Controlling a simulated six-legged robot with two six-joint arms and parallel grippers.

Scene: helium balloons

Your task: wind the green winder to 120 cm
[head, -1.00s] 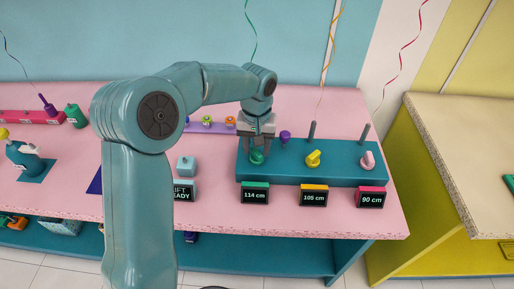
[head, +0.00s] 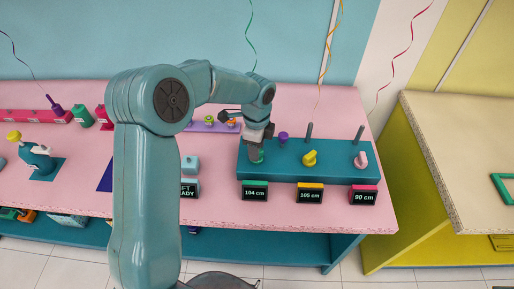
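The green winder (head: 259,157) is a small knob at the left end of the teal winder block (head: 330,173). It is mostly hidden by my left gripper (head: 256,150), which points down with its fingers on the knob and looks shut on it. The green-edged display (head: 255,191) in front reads 104 cm. A green ribbon (head: 250,40) hangs behind my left wrist. My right gripper is not in view.
The yellow winder (head: 310,158) with its 105 cm display (head: 310,194) and the pink winder (head: 361,160) with its 90 cm display (head: 364,196) stand to the right. Upright dark posts (head: 308,131) and a purple knob (head: 283,138) stand close behind.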

